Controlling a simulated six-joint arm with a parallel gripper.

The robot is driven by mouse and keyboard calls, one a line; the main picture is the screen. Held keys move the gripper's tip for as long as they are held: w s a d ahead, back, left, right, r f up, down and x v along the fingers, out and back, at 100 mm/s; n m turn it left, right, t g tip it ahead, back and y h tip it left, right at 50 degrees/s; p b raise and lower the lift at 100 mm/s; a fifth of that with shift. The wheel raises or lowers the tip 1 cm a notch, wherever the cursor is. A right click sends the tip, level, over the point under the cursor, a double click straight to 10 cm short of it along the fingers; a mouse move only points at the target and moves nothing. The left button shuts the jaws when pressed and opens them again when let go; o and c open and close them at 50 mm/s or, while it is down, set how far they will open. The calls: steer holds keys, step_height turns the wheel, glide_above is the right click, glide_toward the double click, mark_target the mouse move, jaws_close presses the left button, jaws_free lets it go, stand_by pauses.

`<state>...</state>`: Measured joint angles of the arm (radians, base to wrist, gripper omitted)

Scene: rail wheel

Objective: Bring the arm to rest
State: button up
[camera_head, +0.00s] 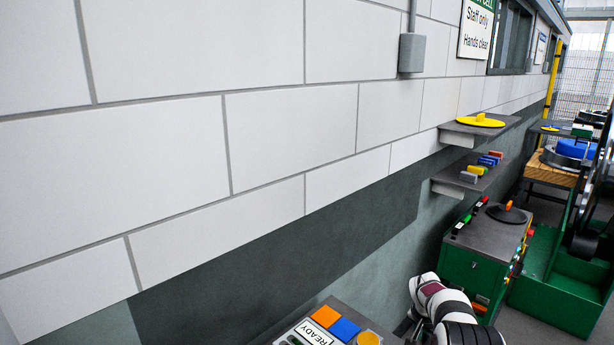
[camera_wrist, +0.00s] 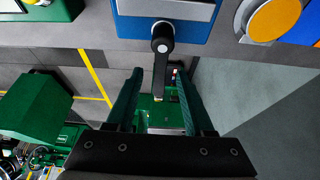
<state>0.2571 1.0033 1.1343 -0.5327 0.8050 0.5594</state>
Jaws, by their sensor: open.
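In the wrist view my gripper (camera_wrist: 157,74) shows two dark green fingers standing well apart. It is open and no object is held between them. A black lever (camera_wrist: 160,75) with a round knob shows in the gap between the fingers, below a blue-edged panel (camera_wrist: 190,28). I cannot tell whether the fingers touch the lever. In the head view my white and black arm (camera_head: 445,312) is at the bottom right, and my gripper cannot be made out there.
A green cabinet (camera_head: 478,262) with a dark lid stands just beyond my arm. Wall shelves hold a yellow disc (camera_head: 480,121) and small coloured blocks (camera_head: 488,162). A bench with a READY sign (camera_head: 312,333) and orange and blue tiles is at the bottom. A green bin (camera_head: 560,300) lies right.

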steer(key=v, duration=1.5)
steer(key=x, duration=1.4)
steer(key=shift+d+f, duration=0.1)
steer(key=shift+f, duration=0.2)
steer(key=shift+w+f+n, duration=0.25)
steer(key=shift+n, duration=0.05)
steer(key=shift+w+a+n+t+y, duration=0.15)
steer(key=shift+n+t+y, duration=0.1)
steer(key=shift+n, duration=0.35)
steer(key=shift+w+a+n+t+y, duration=0.15)
steer(key=shift+n+t, duration=0.1)
steer(key=shift+n, duration=0.35)
steer(key=shift+r, duration=0.1)
